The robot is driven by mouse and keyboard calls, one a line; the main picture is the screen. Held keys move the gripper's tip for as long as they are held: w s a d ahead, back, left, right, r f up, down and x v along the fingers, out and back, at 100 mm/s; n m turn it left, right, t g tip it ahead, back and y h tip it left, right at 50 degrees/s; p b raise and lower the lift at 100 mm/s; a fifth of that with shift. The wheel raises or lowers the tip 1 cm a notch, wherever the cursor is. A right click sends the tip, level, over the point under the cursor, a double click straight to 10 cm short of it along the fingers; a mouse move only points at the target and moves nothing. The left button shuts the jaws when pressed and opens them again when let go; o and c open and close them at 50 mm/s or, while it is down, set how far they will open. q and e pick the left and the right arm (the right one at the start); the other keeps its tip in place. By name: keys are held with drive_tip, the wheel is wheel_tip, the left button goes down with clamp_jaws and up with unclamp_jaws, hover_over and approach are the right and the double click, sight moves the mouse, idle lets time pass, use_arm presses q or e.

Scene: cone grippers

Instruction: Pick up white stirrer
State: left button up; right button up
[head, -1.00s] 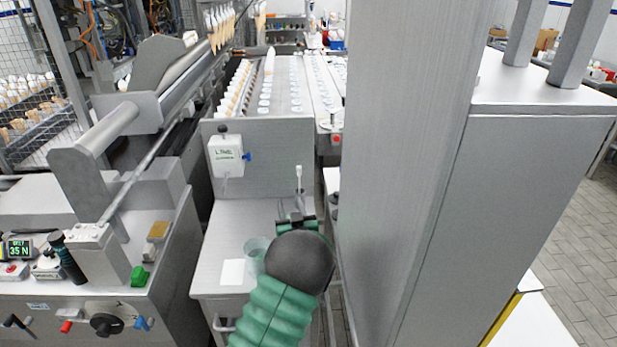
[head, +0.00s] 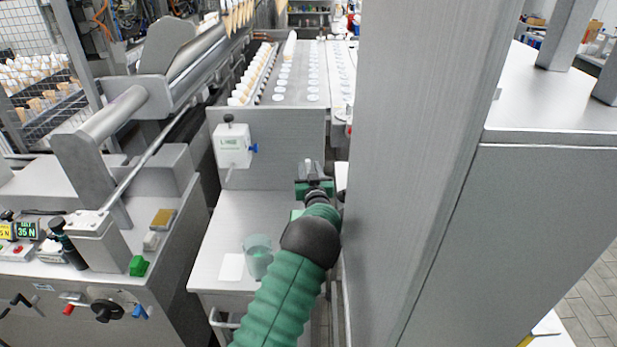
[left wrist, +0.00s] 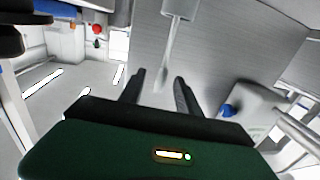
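The white stirrer (left wrist: 172,50) shows in the left wrist view as a thin pale shaft with a wider block at its top edge. Its lower end lies between the two finger tips, and a gap shows on both sides of it. My left gripper (left wrist: 158,80) is open around that end, with the dark fingers apart. In the head view my left gripper (head: 314,172) is over the back right of the small steel table (head: 222,215) and hides most of the stirrer. My right gripper is not in view.
A clear greenish beaker (head: 257,257) and a white square (head: 232,267) are on the table's front part. A white dispenser box (head: 233,146) hangs on the back panel. A tall steel column (head: 430,150) stands close on the right of my left arm.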

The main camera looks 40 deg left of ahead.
use_arm(q)
drive_tip(key=shift+x, duration=1.1)
drive_tip(key=shift+c, duration=0.4)
clamp_jaws()
drive_tip(key=shift+r, duration=0.1)
